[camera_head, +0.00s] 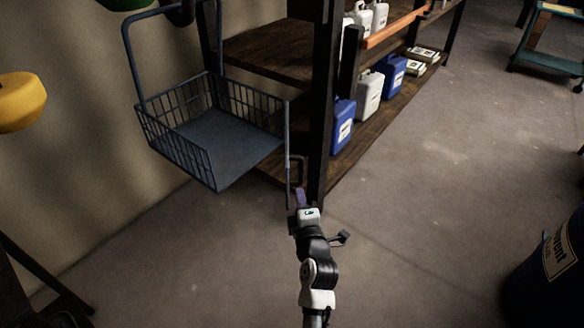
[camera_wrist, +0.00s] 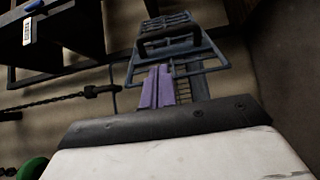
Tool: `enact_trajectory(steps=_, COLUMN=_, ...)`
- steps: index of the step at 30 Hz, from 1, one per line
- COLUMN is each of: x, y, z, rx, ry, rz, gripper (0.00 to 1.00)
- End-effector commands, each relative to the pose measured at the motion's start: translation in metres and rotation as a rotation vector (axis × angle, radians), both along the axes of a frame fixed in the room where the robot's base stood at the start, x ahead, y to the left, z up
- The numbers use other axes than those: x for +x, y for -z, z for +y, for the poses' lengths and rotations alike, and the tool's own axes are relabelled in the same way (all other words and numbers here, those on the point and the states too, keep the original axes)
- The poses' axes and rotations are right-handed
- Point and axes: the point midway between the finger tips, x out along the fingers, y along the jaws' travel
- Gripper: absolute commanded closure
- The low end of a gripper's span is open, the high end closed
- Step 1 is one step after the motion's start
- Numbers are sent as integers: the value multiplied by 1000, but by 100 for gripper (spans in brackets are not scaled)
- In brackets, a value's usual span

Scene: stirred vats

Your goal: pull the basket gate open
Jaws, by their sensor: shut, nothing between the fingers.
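The wire basket (camera_head: 228,140) hangs at the left of the head view, with mesh walls and a flat floor. Its front right side has no panel across it. The gate (camera_head: 287,150) shows as a thin, nearly edge-on panel, standing out from the basket's right corner toward me. A dark handle (camera_head: 298,170) is on the gate's right face. In the wrist view the handle (camera_wrist: 172,38) lies just beyond the fingertips. My gripper (camera_head: 301,196) has purple fingers, shut and empty, just below the handle; it also shows in the wrist view (camera_wrist: 158,72). Whether it touches the gate is unclear.
A shelf rack with a dark post (camera_head: 322,110) stands close to the right of the gate. Blue jugs (camera_head: 342,125) and a white jug (camera_head: 369,95) are on its lower shelf. A dark drum (camera_head: 550,270) is at lower right. The floor between is clear.

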Motion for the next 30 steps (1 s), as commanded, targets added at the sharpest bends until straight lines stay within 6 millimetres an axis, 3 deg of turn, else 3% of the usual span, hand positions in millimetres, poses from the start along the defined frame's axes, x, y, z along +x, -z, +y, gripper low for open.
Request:
enact_trajectory(steps=5, x=10, y=-1, z=1, rx=-11, ry=3, rz=-2, gripper=100)
enact_trajectory(steps=19, x=86, y=-1, z=15, rx=-9, ry=3, rz=-1, gripper=100)
enact_trajectory(steps=30, x=98, y=2, z=18, rx=-9, ry=3, rz=0, gripper=100)
